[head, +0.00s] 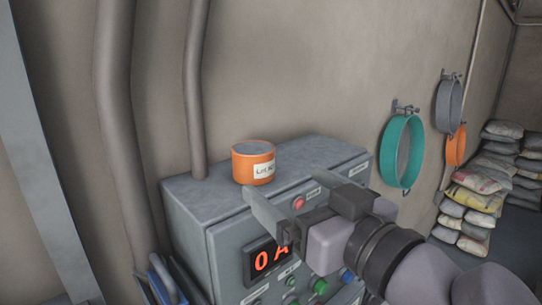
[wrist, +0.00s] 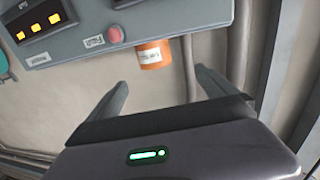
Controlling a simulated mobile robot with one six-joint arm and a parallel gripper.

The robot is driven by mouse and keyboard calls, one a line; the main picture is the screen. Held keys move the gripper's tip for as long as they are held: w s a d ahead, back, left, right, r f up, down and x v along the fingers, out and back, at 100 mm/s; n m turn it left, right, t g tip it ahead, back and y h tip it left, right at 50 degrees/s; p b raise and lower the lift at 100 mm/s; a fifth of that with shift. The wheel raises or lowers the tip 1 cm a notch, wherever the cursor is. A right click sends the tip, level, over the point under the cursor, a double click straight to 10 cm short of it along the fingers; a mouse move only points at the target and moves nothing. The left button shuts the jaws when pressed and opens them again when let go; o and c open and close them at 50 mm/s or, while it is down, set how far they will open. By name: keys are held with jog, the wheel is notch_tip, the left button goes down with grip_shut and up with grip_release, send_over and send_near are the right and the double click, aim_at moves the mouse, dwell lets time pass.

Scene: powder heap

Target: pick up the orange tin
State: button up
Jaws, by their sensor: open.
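The orange tin (head: 243,167) stands upright on the top of the grey control cabinet (head: 188,203), near its middle. It has a white label with dark writing and an open-looking grey top. In the wrist view the tin (wrist: 148,53) appears upside down at the cabinet's edge (wrist: 90,54), ahead of my fingers and roughly between their lines. My gripper (head: 281,180) is open and empty, in front of the tin and to its right in the head view. Both fingers also show in the wrist view (wrist: 163,88), apart from the tin.
A red button (head: 299,203), a lit display (head: 266,259) and coloured buttons are on the cabinet front. Grey pipes (head: 195,90) run up the wall behind. Ring-shaped sieves (head: 387,150) hang on the wall at right, with stacked sacks (head: 480,195) beyond. The cabinet top around the tin is clear.

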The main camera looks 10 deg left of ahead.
aim_at(259, 163)
jog(key=b+x, duration=0.1)
jog(key=x, duration=0.9)
jog(key=shift+w+d+f, duration=0.1)
jog(key=shift+f, duration=0.1)
jog(key=x, duration=0.5)
jog(key=shift+w+d+f+b, duration=0.15)
jog(key=shift+w+d+b, duration=0.2)
jog(key=shift+w, duration=0.05)
jog(key=shift+s, duration=0.3)
jog(key=shift+c, duration=0.3)
jog(key=shift+s+d, duration=0.1)
jog(key=c, duration=1.9)
